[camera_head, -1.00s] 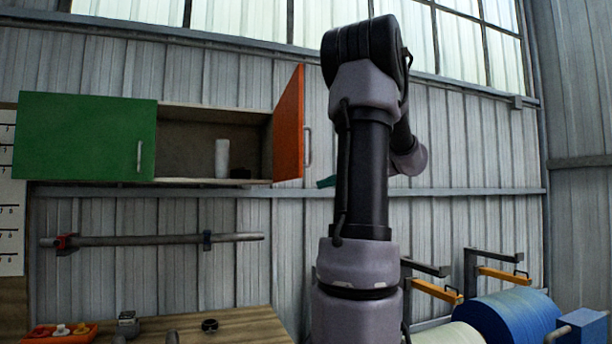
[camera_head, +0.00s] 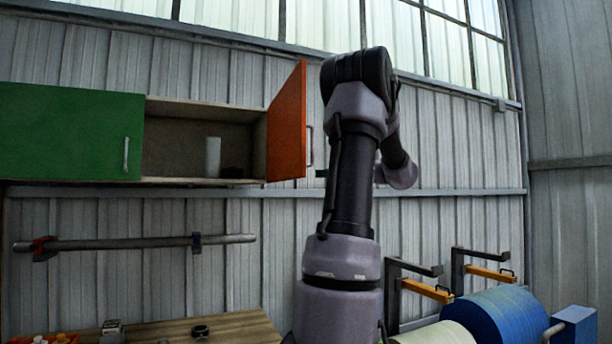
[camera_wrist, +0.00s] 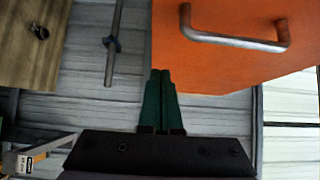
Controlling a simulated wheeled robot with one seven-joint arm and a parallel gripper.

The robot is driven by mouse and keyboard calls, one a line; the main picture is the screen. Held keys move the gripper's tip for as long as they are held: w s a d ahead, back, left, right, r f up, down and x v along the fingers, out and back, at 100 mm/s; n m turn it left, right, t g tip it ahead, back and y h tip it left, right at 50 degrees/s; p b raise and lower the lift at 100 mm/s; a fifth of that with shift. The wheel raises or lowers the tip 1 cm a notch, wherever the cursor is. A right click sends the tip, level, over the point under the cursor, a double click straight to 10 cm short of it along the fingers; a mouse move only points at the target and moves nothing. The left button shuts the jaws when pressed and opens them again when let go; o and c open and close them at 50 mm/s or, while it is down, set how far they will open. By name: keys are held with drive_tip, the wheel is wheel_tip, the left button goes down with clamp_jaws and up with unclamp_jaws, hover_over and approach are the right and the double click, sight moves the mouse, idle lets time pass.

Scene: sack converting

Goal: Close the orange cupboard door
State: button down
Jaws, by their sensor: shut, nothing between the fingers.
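The orange cupboard door (camera_head: 287,125) stands open, swung out from the right side of the wall cupboard (camera_head: 262,147). Its grey bar handle (camera_head: 309,146) is on the outer face. In the wrist view the orange door (camera_wrist: 215,65) fills the upper right, with its handle (camera_wrist: 235,40) across it. My gripper (camera_wrist: 160,72) has green fingers that are shut and empty. They appear close to the door's lower left edge in that view; I cannot tell whether they touch it. In the head view the gripper is mostly hidden behind my arm, just right of the handle.
The green door (camera_head: 70,133) covers the cupboard's left part. A white cylinder (camera_head: 213,157) and a dark item stand inside the open part. A wall rail (camera_head: 130,243) and a wooden bench (camera_head: 225,329) are below. Blue and pale rolls (camera_head: 505,318) lie at lower right.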

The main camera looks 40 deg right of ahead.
drive_tip(key=shift+w+a, duration=0.55)
drive_tip(key=shift+a, duration=0.25)
drive_tip(key=shift+w+a, duration=0.5)
drive_tip(key=shift+a, duration=0.25)
drive_tip(key=shift+w+a, duration=0.55)
drive_tip(key=shift+a, duration=0.25)
drive_tip(key=shift+a, duration=0.15)
